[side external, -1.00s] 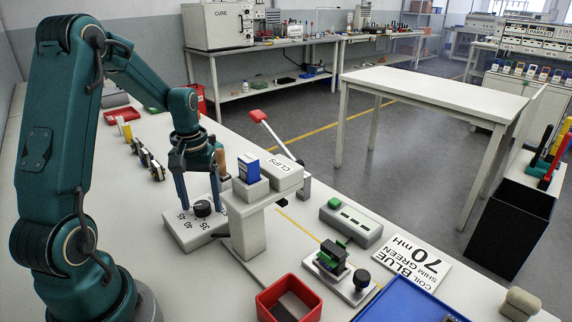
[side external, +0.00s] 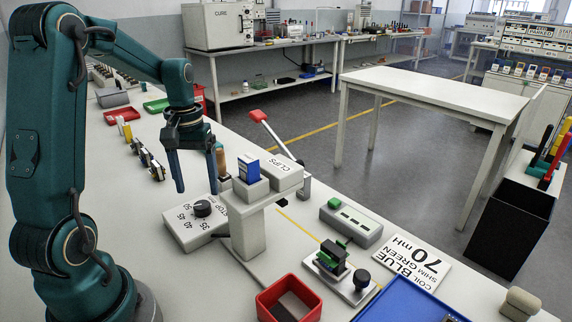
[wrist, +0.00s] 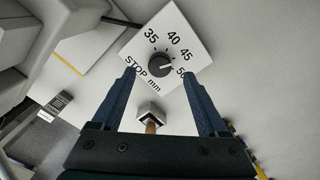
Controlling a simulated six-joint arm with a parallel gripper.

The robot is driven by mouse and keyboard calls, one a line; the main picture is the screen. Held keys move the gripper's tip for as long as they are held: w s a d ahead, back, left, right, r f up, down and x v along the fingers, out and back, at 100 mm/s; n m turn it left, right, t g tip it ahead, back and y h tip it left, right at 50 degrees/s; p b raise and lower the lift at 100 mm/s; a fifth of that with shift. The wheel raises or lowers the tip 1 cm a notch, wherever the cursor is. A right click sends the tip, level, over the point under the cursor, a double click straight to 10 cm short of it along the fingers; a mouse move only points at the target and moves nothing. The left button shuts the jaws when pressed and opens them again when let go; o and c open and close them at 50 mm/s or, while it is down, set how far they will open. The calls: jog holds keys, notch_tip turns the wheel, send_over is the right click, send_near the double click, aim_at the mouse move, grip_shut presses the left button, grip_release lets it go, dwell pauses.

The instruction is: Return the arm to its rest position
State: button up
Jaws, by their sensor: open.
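My gripper (side external: 197,172) is open and empty, with its two dark blue fingers pointing down. It hangs above and a little behind the grey dial block in the side view. The dial block (side external: 183,236) has a black knob (side external: 202,208) and printed numbers. In the wrist view my gripper (wrist: 160,95) shows both fingers spread apart, with the dial block (wrist: 140,45) beyond the fingertips and its knob (wrist: 160,60) between them. The fingers touch nothing that I can see.
A grey stand (side external: 247,232) holds a blue box (side external: 249,169) and a CLIPS box (side external: 282,174) close to the right of my gripper. A red-tipped lever (side external: 258,116) rises behind. A red bin (side external: 289,300) stands in front. Several small parts lie to the left.

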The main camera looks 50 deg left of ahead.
jog(key=s+d+r+m+t, duration=0.3)
jog(key=d+m, duration=0.1)
jog(key=d, duration=0.5)
jog(key=s+d+r+m+t, duration=0.2)
jog(key=s+d+r+m, duration=0.2)
jog(key=d, duration=0.4)
jog(key=shift+d+m+t, duration=0.35)
jog(key=shift+m+t, duration=0.05)
jog(key=shift+s, duration=0.1)
